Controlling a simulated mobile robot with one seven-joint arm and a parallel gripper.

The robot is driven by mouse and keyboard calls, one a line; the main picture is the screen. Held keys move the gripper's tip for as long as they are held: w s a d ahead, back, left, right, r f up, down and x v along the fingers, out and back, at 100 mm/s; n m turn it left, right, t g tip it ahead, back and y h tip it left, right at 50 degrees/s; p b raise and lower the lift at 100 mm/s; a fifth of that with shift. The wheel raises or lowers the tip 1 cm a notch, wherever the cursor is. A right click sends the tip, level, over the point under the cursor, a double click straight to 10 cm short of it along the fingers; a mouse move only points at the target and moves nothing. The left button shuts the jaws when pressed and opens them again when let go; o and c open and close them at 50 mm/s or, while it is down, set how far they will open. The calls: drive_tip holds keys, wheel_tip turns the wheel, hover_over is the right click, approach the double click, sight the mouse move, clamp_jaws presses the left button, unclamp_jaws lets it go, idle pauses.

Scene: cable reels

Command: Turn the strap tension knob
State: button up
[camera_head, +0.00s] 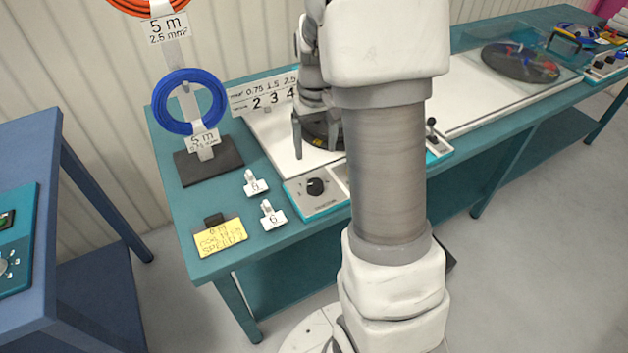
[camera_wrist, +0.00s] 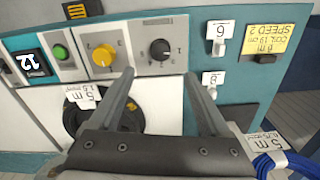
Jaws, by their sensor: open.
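A black round knob (camera_head: 315,186) with a pale pointer sits on the white-faced teal control panel at the bench front. It also shows in the wrist view (camera_wrist: 160,49), at the right end of the panel. Its printed label is too small to read, so I cannot confirm it is the strap tension knob. A yellow knob (camera_wrist: 103,55) sits beside it. My gripper (camera_head: 315,152) is open and empty, pointing down over the bench behind the black knob. In the wrist view my fingertips (camera_wrist: 159,73) are spread, with the black knob beyond them, apart from both.
A dark reel disc (camera_wrist: 75,118) lies below my fingers. Small numbered tags (camera_head: 257,185), a yellow note (camera_head: 221,236) and a blue cable coil on a stand (camera_head: 189,127) are at the left.

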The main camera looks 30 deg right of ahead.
sight(315, 183)
wheel_tip(315, 183, down, 12)
drive_tip(key=shift+r+b, duration=0.1)
drive_tip(key=shift+b, duration=0.6)
drive_tip(key=shift+c, duration=0.2)
clamp_jaws()
